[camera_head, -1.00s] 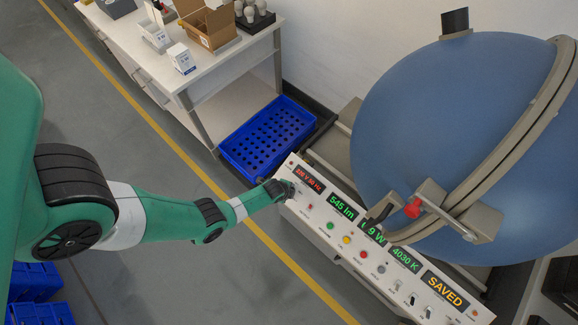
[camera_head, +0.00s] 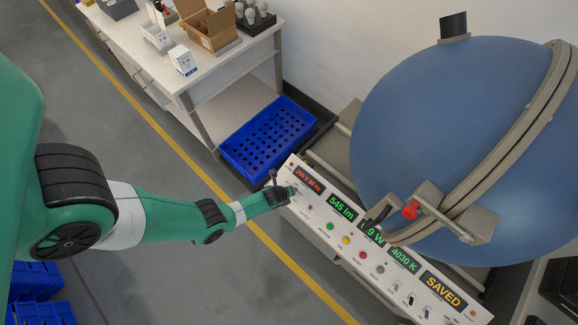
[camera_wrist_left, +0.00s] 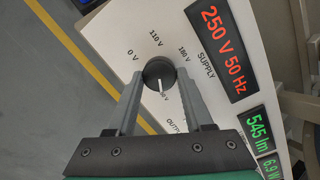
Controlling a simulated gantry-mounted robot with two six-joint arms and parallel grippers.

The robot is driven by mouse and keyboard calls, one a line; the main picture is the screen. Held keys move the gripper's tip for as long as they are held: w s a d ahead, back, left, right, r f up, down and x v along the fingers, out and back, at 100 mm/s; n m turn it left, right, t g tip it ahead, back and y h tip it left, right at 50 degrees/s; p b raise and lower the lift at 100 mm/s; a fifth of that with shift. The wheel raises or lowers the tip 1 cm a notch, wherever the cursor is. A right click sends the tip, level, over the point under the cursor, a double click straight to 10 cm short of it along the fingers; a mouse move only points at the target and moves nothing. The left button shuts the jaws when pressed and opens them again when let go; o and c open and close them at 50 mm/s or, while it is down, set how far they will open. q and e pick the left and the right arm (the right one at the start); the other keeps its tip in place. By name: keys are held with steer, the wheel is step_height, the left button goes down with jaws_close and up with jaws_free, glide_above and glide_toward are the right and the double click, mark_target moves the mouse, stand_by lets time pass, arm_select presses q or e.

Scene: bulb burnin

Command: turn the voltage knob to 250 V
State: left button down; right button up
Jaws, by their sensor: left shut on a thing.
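The dark round voltage knob (camera_wrist_left: 158,73) sits on the white panel (camera_wrist_left: 120,22) in the left wrist view. Labels 0 V, 110 V and 180 V stand around it. Its white pointer line faces down the picture, toward a label partly hidden between the fingers. My left gripper (camera_wrist_left: 160,80) is shut on the knob, one finger on each side. In the head view the left gripper (camera_head: 279,193) is at the panel's upper left end. The red supply display (camera_wrist_left: 222,45) reads 250 V 50 Hz. My right gripper is not in view.
The panel continues right with green displays (camera_head: 341,207), buttons, switches and a yellow SAVED display (camera_head: 443,290). A large blue sphere (camera_head: 440,130) stands behind it. A blue crate (camera_head: 268,138) lies on the floor near the white bench (camera_head: 220,75).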

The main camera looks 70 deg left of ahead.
arm_select(q)
steer(key=shift+m, duration=0.4)
steer(key=shift+c, duration=1.4)
jaws_free()
steer(key=shift+s+d+r+p, duration=0.1)
steer(key=shift+r+p, duration=0.35)
steer(key=p+v, duration=0.7)
steer(key=v, duration=0.3)
steer(key=shift+s+r, duration=0.25)
steer(key=shift+s, duration=0.05)
